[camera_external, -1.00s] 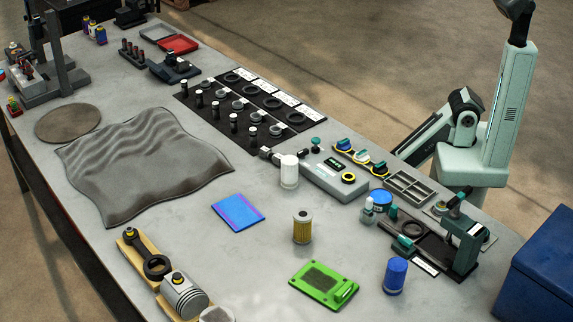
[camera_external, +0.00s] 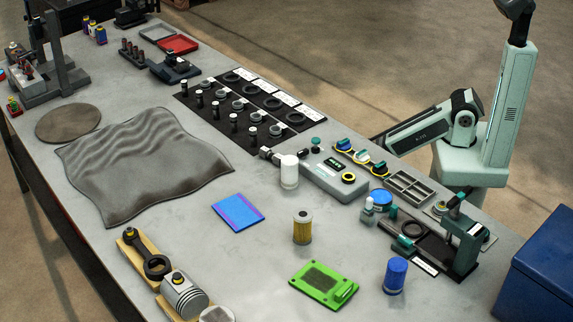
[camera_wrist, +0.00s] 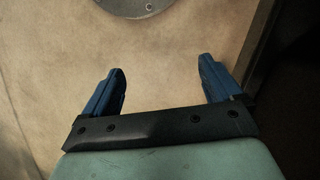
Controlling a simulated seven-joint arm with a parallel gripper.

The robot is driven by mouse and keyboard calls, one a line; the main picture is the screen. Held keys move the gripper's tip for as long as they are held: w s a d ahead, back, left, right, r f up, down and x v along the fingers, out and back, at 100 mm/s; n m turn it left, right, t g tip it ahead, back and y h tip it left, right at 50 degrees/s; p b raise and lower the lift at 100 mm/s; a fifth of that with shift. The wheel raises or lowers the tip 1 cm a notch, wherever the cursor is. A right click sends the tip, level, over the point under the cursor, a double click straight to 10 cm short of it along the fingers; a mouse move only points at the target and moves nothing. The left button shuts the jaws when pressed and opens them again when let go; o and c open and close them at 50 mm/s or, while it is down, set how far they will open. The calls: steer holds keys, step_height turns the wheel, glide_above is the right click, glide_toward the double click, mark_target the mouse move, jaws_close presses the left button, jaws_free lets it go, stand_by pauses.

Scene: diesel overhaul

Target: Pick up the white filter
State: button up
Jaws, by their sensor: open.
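The white filter (camera_external: 289,171) is a short upright cylinder on the grey workbench, left of the grey tester box. A yellow filter with a pale top (camera_external: 302,227) and a blue filter (camera_external: 395,275) stand apart from it, nearer the camera. My gripper (camera_wrist: 162,82) shows in the wrist view with its two blue fingers apart and nothing between them, over a tan floor. The external view does not clearly show my gripper; the arm there is at the right, beyond the bench edge, away from the white filter.
The grey tester box (camera_external: 334,179) is close to the white filter's right. A black mat with parts (camera_external: 222,126) lies behind it. A blue and purple booklet (camera_external: 238,212) and a green plate (camera_external: 323,284) lie in front. A blue bin (camera_external: 545,265) stands at the right.

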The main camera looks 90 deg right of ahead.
steer(key=w+d+r+m+t, duration=0.2)
steer(key=w+d+r+m, duration=0.2)
steer(key=w+d+r, duration=0.6)
steer(key=w+d+r+m+t, duration=0.4)
steer(key=w+r, duration=0.4)
steer(key=w, duration=0.4)
steer(key=w+d+r+t+y, duration=0.1)
steer(key=w+d+r+y, duration=0.2)
steer(key=r, duration=0.8)
steer(key=w+d+r+t, duration=0.1)
steer(key=w+d+r, duration=0.3)
steer(key=r, duration=0.7)
steer(key=w+d+r+t+y, duration=0.15)
steer(key=d+r, duration=0.35)
steer(key=r, duration=0.6)
steer(key=m+g+y, duration=0.3)
steer(key=g+y, duration=0.4)
steer(key=y, duration=0.2)
glide_toward(290, 171)
steer(key=x, duration=0.7)
steer(key=shift+c, duration=0.3)
